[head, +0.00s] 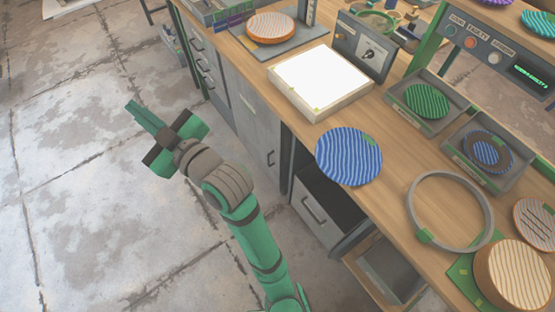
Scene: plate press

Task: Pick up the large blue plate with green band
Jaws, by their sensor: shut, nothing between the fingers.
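The large blue plate (345,160) has wavy light stripes and a small green patch near its upper right edge. My gripper (134,108) is shut and empty. It is out over the concrete floor, well to the left of the plate and apart from it.
A white lit panel (318,82) stands behind the plate. A green plate (427,100) lies in another tray. A grey ring (413,212) and a thick tan disc (515,275) are to the right. An open drawer (322,207) juts out below the bench edge.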

